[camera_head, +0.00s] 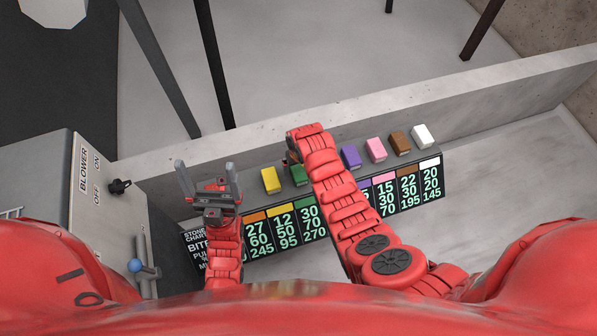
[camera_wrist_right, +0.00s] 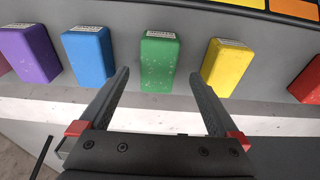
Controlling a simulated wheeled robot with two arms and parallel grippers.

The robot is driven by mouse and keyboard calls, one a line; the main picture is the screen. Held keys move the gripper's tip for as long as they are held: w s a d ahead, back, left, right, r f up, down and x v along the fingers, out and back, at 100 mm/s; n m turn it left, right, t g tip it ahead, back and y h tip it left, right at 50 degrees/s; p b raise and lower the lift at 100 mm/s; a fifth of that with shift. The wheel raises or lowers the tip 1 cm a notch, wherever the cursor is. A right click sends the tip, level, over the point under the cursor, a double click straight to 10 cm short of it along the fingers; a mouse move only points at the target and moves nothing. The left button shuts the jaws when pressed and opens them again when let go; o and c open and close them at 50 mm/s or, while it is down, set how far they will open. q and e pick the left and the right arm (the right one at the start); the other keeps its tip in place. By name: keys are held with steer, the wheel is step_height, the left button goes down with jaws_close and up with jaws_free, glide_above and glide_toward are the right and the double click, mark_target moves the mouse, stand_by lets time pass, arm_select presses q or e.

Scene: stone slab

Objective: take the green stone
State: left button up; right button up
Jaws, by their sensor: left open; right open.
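The green stone (camera_head: 299,175) is a small block on the grey ledge in the head view, partly hidden by my right arm. In the right wrist view the green stone (camera_wrist_right: 159,63) stands upright, just beyond and between the two fingertips. My right gripper (camera_wrist_right: 165,82) is open and empty, its fingers apart on either side of the stone's lower edge. I cannot tell whether they touch it. In the head view the right gripper is hidden behind its arm. My left gripper (camera_head: 204,172) is open and empty, fingers up, left of the yellow stone (camera_head: 270,180).
The blue stone (camera_wrist_right: 88,55) and yellow stone (camera_wrist_right: 227,66) flank the green one closely. Purple (camera_head: 351,156), pink (camera_head: 376,149), brown (camera_head: 400,143) and white (camera_head: 423,135) stones continue rightward. A stone chart (camera_head: 310,215) fronts the ledge. A blower box (camera_head: 85,190) stands left.

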mark_target(299, 170)
steer(key=shift+w+f, duration=0.25)
steer(key=shift+f, duration=0.7)
steer(key=shift+w+f, duration=0.2)
steer(key=shift+f, duration=1.1)
steer(key=shift+f+b, duration=0.25)
steer(key=shift+b, duration=0.25)
steer(key=shift+c, duration=0.3)
jaws_close()
steer(key=shift+r, duration=0.1)
